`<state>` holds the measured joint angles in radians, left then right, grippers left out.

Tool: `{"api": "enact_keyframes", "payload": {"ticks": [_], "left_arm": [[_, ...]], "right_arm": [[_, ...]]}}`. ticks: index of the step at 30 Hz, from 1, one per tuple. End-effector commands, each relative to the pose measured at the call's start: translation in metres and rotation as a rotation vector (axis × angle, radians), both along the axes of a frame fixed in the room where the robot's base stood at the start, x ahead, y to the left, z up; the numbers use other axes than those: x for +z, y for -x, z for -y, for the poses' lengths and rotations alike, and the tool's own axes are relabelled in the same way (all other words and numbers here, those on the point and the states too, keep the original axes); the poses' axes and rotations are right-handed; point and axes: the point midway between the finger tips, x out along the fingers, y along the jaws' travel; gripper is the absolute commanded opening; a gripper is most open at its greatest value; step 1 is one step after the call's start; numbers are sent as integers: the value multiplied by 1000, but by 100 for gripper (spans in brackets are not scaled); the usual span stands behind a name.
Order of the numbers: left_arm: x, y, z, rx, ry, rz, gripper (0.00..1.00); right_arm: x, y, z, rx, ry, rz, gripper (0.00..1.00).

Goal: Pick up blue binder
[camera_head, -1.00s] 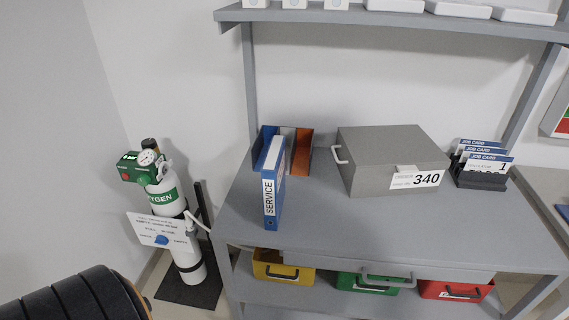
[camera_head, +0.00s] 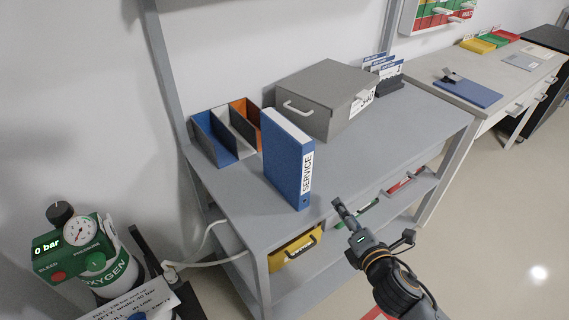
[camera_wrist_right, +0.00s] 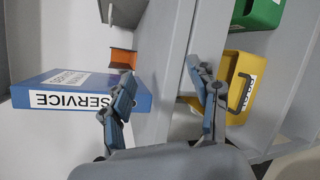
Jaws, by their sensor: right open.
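The blue binder (camera_head: 285,158), labelled SERVICE on its spine, stands upright on the grey bench (camera_head: 240,205) near its front edge. It also shows in the right wrist view (camera_wrist_right: 60,82), sideways at the left. My right gripper (camera_head: 344,212) is in front of the bench edge, to the right of the binder and apart from it. In the right wrist view the right gripper (camera_wrist_right: 162,85) is open with nothing between its fingers, and one finger overlaps the binder's edge in the picture. My left gripper is not in view.
An open divider (camera_head: 228,135) with blue, grey and orange sections stands behind the binder. A grey case (camera_head: 325,90) and job card holder (camera_head: 388,80) stand to the right. Yellow (camera_head: 290,250) and other bins sit below. An oxygen cylinder (camera_head: 112,275) stands at the left.

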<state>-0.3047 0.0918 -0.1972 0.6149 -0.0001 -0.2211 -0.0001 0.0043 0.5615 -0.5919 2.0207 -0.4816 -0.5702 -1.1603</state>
Motion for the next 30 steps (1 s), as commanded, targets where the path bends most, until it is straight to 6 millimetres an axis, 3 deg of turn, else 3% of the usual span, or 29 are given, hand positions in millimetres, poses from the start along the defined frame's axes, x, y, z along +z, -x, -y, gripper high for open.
{"api": "enact_keyframes", "payload": {"ticks": [1, 3, 6, 14, 24, 30], "left_arm": [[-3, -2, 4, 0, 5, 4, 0], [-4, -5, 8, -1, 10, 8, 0], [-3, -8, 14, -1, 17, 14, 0], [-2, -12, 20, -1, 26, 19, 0], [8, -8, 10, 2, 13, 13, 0], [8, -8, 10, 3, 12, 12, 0]], "right_arm": [[30, 3, -11, 58, 82, 92, 60], [60, 7, -25, 154, 243, 226, 60], [77, 8, -40, 273, 461, 383, 60], [81, 9, -59, 454, 804, 614, 60], [83, -39, -96, 464, 823, 630, 60], [81, -56, -109, 464, 822, 627, 60]]}}
